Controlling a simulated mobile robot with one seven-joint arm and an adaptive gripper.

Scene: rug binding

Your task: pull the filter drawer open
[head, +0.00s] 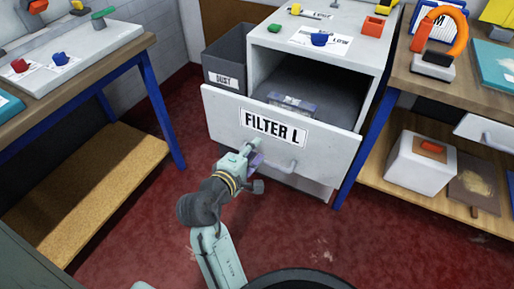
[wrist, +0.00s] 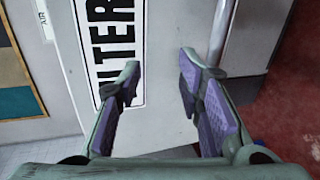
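The filter drawer (head: 225,115) has a pale front with a "FILTER L" label (head: 274,127). It stands out from the grey cabinet (head: 270,55), with its dark inside showing from above. Its bar handle (head: 285,166) is below the label; it also shows at the upper right of the wrist view (wrist: 222,30). My gripper (head: 257,158) is in front of the drawer, just left of the handle. In the wrist view my gripper (wrist: 160,75) is open, with nothing between the fingers. The handle is outside the right finger; whether they touch I cannot tell.
A grey "DUST" bin (head: 226,58) stands left of the cabinet. Blue-legged workbenches stand at left (head: 145,45) and right (head: 400,75). A pale purplish block (head: 292,103) shows inside the drawer. The red floor (head: 150,225) in front is mostly clear.

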